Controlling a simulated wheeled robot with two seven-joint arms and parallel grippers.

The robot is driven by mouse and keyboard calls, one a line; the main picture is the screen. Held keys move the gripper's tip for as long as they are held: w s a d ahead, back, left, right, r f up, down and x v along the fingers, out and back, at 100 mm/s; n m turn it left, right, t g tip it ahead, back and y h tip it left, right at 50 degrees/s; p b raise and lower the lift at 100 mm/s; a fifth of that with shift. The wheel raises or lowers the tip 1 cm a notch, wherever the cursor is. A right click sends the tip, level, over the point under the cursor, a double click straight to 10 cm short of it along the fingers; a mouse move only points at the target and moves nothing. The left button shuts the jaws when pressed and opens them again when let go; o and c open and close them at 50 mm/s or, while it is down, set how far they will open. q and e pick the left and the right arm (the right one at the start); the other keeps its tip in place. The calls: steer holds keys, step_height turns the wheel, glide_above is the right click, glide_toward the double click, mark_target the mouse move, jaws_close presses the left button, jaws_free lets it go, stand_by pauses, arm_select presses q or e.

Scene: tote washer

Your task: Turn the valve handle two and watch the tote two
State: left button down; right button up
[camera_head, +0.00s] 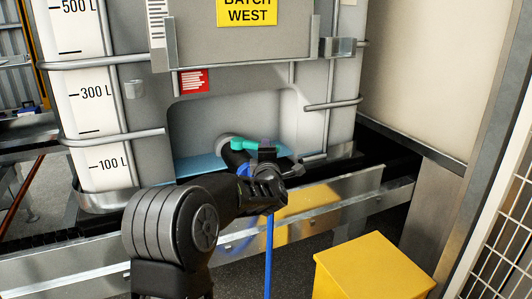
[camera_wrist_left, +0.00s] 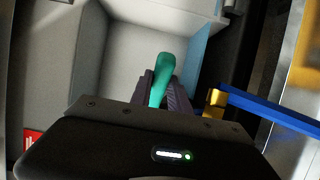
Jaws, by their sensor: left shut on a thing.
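The tote (camera_head: 225,130) is a large grey tank in a tube cage, with a yellow sign reading "BATCH WEST" and a scale (camera_head: 95,125) marked 500, 300 and 100 L. The teal valve handle (camera_head: 243,144) sits in the recess low on its front. In the left wrist view the handle (camera_wrist_left: 164,68) stands between the fingers. My left gripper (camera_head: 264,152) is shut on it; the fingers also show in the left wrist view (camera_wrist_left: 162,88). The gripper and wrist hide much of the valve body. My right gripper is not in view.
A blue hose (camera_head: 269,255) hangs below the valve; it also shows with a brass fitting (camera_wrist_left: 214,100) in the left wrist view. A yellow box (camera_head: 372,268) stands at the lower right. Metal rails (camera_head: 335,200) run below the tote. A white mesh guard (camera_head: 500,220) is at the right edge.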

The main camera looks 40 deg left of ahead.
arm_select(q)
steer(key=c, duration=1.2)
jaws_free()
steer(key=shift+c, duration=0.2)
steer(key=v, duration=0.7)
steer(key=shift+s+d, duration=0.25)
